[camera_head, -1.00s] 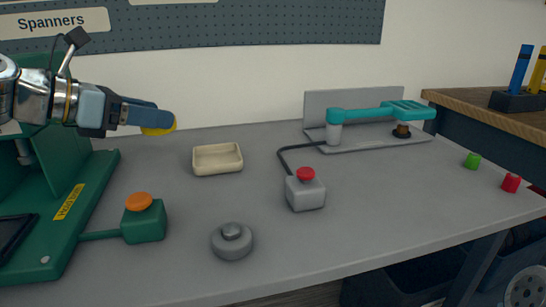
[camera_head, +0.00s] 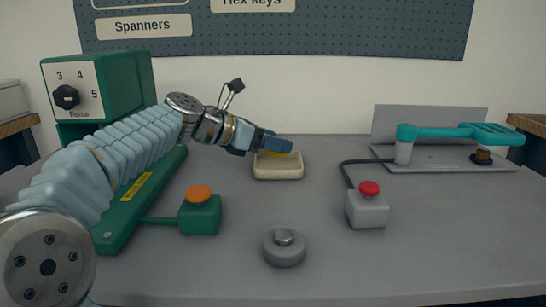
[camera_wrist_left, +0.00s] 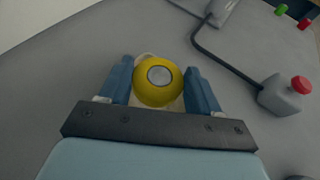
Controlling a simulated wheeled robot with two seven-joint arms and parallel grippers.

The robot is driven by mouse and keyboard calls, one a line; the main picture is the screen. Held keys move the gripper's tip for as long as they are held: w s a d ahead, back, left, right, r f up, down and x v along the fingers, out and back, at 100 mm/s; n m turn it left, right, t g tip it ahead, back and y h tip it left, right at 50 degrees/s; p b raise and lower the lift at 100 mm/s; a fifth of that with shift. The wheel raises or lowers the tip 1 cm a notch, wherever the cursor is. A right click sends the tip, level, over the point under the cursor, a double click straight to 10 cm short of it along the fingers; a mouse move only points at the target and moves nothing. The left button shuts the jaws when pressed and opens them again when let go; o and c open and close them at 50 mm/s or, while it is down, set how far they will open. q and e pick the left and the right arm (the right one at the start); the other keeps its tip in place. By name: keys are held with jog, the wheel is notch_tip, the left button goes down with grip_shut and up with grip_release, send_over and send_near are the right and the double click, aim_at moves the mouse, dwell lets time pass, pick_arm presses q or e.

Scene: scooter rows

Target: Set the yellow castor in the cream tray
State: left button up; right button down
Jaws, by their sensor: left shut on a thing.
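The yellow castor (camera_wrist_left: 158,88) is between the two blue fingers of my left gripper (camera_wrist_left: 160,92), which is shut on it. It has a pale round disc on its face. In the head view my left gripper (camera_head: 280,147) is at the cream tray (camera_head: 278,171), over its back part. Only a little yellow of the castor shows there. The cream tray is shallow and stands on the grey bench. In the left wrist view the castor hides most of the tray. I cannot tell whether the castor touches the tray. My right gripper is not in view.
A grey box with a red button (camera_head: 367,206) is right of the tray, its cable running to a teal-armed fixture (camera_head: 440,134). A green box with an orange button (camera_head: 200,212) and a grey round knob (camera_head: 284,248) stand in front. Bare bench lies between them.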

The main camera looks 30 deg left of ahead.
aim_at(266, 152)
pick_arm(q)
notch_tip(266, 152, down, 4)
jog(key=shift+w+r+b, duration=0.15)
jog(key=shift+b, duration=0.55)
jog(key=shift+r, duration=0.15)
jog(key=o, duration=0.9)
jog(key=shift+f, duration=0.2)
jog(key=shift+o, duration=0.2)
jog(key=shift+r, duration=0.1)
jog(key=shift+a+r, duration=0.1)
jog(key=shift+r, duration=0.05)
jog(key=p+v, duration=0.1)
jog(key=v, duration=1.1)
